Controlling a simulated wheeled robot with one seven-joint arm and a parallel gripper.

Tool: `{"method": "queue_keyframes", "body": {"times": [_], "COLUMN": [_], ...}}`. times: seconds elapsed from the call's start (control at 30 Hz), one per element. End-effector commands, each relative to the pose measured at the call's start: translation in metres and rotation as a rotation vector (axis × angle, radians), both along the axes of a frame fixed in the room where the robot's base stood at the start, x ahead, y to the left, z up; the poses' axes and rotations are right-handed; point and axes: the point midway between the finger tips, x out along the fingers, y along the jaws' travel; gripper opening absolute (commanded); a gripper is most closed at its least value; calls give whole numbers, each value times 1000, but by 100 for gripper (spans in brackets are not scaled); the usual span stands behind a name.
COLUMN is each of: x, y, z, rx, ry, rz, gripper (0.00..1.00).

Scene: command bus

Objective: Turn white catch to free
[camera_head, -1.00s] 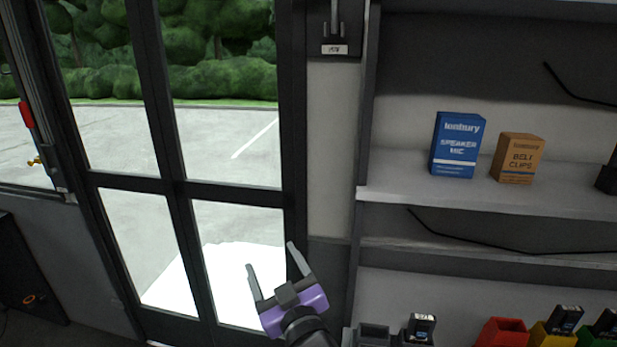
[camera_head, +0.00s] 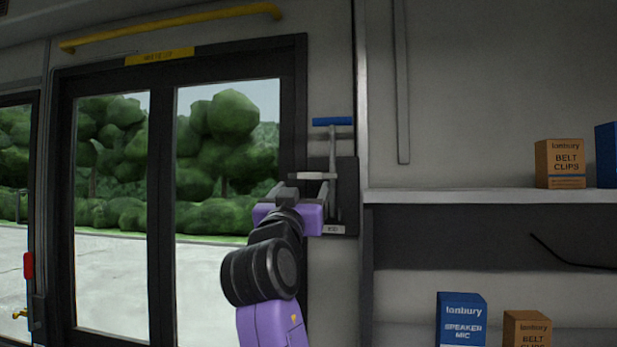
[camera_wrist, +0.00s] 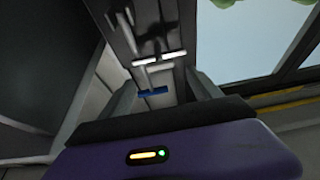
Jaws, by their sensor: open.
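The white catch (camera_head: 313,176) is a short pale bar on a dark wall panel (camera_head: 347,190) right of the door. It lies roughly level in the head view. A grey lever with a blue handle (camera_head: 333,121) rises above it. My gripper (camera_head: 308,188) is open in front of the panel, just below the catch. In the wrist view the white catch (camera_wrist: 160,59) and blue handle (camera_wrist: 153,92) appear between the spread fingers (camera_wrist: 160,80). Contact with the catch cannot be told. My wrist hides the panel's lower left.
The glazed door (camera_head: 150,200) is left of the panel, with a yellow rail (camera_head: 170,27) above. A shelf unit (camera_head: 450,196) stands close on the right, with an orange belt clips box (camera_head: 559,163) and a blue speaker mic box (camera_head: 461,320).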

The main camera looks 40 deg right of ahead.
Motion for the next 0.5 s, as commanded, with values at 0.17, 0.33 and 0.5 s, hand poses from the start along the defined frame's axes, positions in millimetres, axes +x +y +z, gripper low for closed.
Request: {"method": "queue_keyframes", "body": {"times": [0.17, 0.33, 0.5], "x": [12, 27, 38], "y": [-16, -36, -50], "z": [12, 22, 29], "rx": [1, 1, 1], "ry": [0, 1, 0], "rz": [-3, -2, -1], "gripper": [73, 73, 73]}}
